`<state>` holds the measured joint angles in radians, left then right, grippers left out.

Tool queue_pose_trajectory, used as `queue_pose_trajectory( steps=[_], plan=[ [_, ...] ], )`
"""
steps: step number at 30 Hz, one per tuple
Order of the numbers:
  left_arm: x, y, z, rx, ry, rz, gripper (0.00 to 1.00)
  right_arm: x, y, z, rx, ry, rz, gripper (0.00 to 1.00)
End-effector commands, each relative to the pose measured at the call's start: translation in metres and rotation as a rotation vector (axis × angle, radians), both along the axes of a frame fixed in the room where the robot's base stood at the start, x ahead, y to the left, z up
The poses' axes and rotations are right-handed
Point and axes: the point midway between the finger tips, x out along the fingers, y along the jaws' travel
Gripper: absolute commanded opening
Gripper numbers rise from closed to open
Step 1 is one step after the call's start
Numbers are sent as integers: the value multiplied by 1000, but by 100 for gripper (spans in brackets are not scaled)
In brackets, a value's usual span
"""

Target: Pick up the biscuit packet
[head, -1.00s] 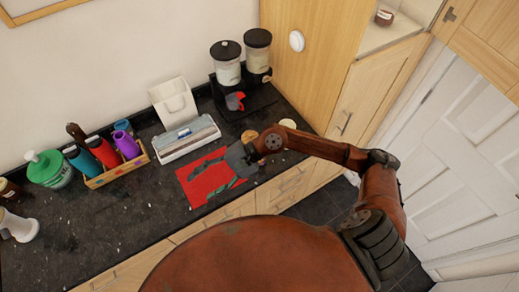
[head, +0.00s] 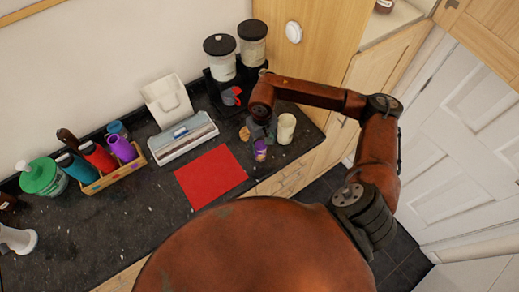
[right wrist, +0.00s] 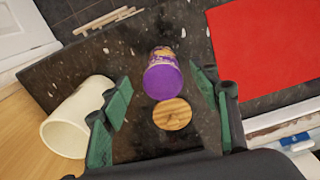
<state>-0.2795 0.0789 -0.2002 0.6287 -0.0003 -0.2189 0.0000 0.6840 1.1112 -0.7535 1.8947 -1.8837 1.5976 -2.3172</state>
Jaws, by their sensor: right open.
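The biscuit packet (head: 260,150), purple with a patterned side, stands on the dark granite counter near its front edge. In the right wrist view the packet (right wrist: 163,80) shows its purple end, between and ahead of the green-padded fingers. My right gripper (head: 262,135) points down just behind the packet and partly hides it in the head view. Its fingers (right wrist: 162,95) are apart, with nothing held. I cannot tell whether the packet is inside the jaw depth. My left gripper is not in view.
A cream cup (head: 286,129) stands close to the right of the gripper. A round wooden disc (right wrist: 172,113) lies beside the packet. A red mat (head: 211,176) lies bare to the left. Dispensers (head: 220,58) and a wooden caddy (head: 112,176) stand farther back and left.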

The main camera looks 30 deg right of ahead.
Motion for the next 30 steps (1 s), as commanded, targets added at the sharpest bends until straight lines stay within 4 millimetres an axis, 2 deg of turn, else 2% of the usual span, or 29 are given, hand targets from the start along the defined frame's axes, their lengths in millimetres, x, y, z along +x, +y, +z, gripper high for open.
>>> queue_pose_trajectory(
  steps=[6,8,12,19,24,30],
  plan=[
    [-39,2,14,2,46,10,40,6,4,-27,4,4,-4,56],
    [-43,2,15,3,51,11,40,6,3,-37,2,4,-4,56],
    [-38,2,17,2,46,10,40,7,3,-48,2,1,-2,56],
    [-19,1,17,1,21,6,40,7,3,-50,1,0,1,56],
    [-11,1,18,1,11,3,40,7,4,-50,1,0,1,45],
    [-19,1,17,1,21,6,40,7,4,-50,1,0,1,31]
  ],
)
